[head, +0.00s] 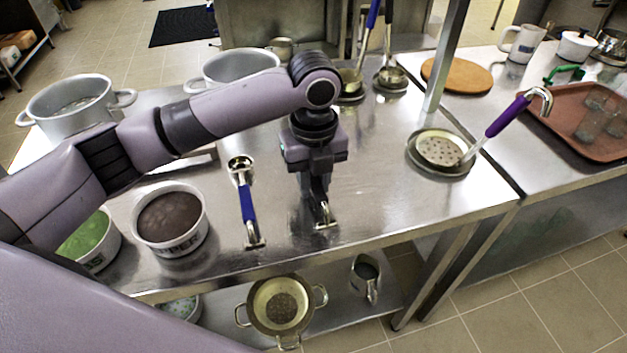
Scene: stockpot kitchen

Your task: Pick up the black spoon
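My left gripper (316,180) points down over the steel table, right of the blue-handled ladle. A shiny metal hooked end (325,215) shows just below its fingers, at the near side. It looks like the handle end of a utensil, probably the black spoon. The rest of that utensil is hidden behind or blends with the dark gripper, so I cannot tell whether the fingers are closed on it. No spoon bowl shows there. My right gripper is out of view.
The blue-handled ladle (247,205) lies left of the gripper. A tub of brown food (172,243) stands farther left. A purple-handled skimmer (497,122) rests on a round dish (418,163) at the right. The steel table (385,210) is bare between gripper and dish.

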